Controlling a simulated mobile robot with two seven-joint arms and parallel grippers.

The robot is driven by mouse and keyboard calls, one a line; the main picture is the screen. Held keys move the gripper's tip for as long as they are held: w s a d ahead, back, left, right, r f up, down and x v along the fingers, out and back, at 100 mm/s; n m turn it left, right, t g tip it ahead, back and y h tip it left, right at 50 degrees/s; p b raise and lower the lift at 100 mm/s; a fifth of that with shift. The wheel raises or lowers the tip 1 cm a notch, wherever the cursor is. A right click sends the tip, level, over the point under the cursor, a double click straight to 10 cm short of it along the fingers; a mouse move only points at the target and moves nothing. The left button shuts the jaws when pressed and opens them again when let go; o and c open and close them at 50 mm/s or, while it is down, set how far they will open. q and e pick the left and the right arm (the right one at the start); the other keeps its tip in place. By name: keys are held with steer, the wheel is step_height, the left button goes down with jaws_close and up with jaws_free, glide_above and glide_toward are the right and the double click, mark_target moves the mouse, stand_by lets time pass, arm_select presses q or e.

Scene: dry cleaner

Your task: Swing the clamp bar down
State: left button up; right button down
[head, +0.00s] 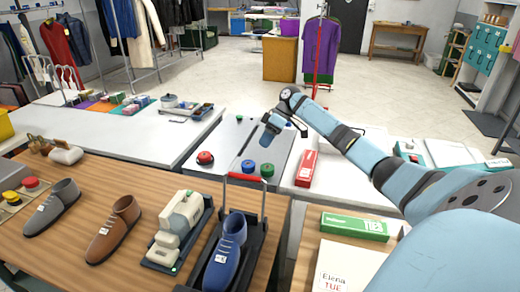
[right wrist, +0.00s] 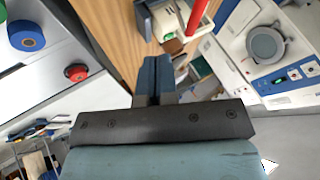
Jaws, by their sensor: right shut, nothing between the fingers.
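The clamp bar (head: 263,205) is a dark frame with a red grip (head: 246,178) across its top. It stands raised over a black base on the wooden table. A blue shoe (head: 226,252) sits in that base, under the bar. My right gripper (head: 265,139) is above and beyond the red grip, apart from it, pointing downward. In the right wrist view its fingers (right wrist: 152,78) are together and empty. A red strip (right wrist: 197,16) shows past them there; I cannot tell if it is the grip. My left gripper is not in view.
A beige-grey device (head: 180,225), a brown shoe (head: 115,228) and a grey shoe (head: 53,207) stand left of the clamp. A green box (head: 354,226) lies to the right.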

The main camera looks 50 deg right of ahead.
steer(key=a+f+p, duration=0.2)
steer(key=a+f, duration=0.4)
steer(key=a, duration=0.2)
steer(key=shift+s+a+f+p, duration=0.15)
steer(key=shift+s+a+p, duration=0.15)
steer(key=shift+s, duration=0.15)
